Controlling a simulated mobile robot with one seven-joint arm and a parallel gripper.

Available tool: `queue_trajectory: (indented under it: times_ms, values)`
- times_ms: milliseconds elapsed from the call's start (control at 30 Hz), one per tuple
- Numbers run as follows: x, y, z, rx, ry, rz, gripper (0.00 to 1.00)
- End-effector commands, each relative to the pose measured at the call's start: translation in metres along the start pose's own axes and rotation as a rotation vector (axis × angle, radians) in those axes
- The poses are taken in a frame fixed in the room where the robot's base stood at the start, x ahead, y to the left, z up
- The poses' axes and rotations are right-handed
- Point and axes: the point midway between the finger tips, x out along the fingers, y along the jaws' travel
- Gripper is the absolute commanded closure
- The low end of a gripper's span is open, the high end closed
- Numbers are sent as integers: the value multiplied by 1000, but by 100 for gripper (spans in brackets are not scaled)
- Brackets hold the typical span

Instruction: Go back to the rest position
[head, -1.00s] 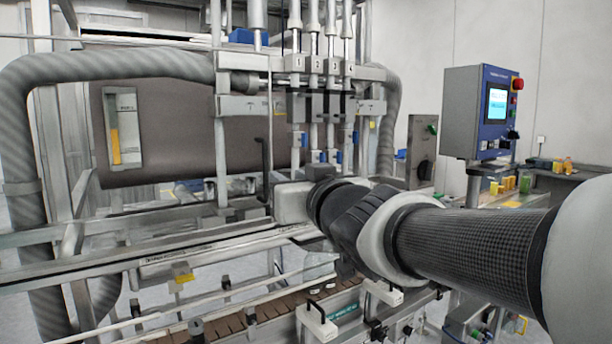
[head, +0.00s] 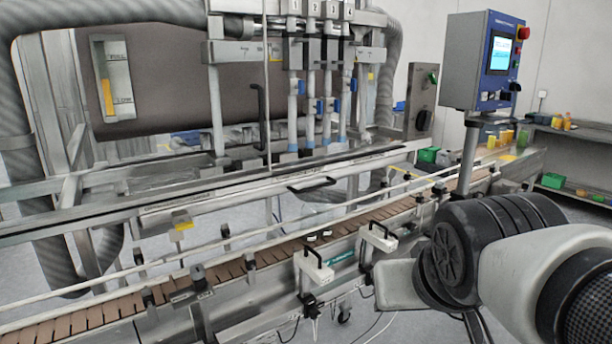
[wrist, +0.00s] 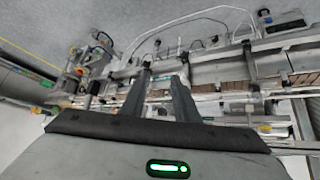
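My gripper (wrist: 162,80) shows in the wrist view. Its two dark fingers stand apart with nothing seen between them, and the conveyor frame shows behind them. In the head view my arm is at the lower right, in front of the conveyor (head: 240,262); I cannot make out the gripper's fingers there. The piston filler's numbered nozzles (head: 311,90) stand upright at the back centre, clear of my arm.
A control panel (head: 488,62) on a post stands at the right, behind my arm. A metal guard rail (head: 195,205) with a black handle runs along the filler. Sensor brackets (head: 313,268) stick up at the conveyor's near edge. A shelf with green bins (head: 551,181) is at the far right.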

Motion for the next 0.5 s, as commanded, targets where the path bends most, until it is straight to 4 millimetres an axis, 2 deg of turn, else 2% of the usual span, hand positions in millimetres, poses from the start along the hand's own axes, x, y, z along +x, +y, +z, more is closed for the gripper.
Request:
queue_trajectory:
  times_ms: [33, 100, 133, 167, 200, 500]
  values:
    - [-4, 1, 25, 7, -65, -13, 72]
    - [-10, -2, 60, 10, -165, -43, 72]
    - [-15, -4, 71, 9, -202, -57, 72]
    - [-34, -2, 50, 6, -192, -53, 72]
    - [-44, -2, 40, 6, -189, -51, 72]
    - [-116, 3, -20, 6, -188, -49, 72]
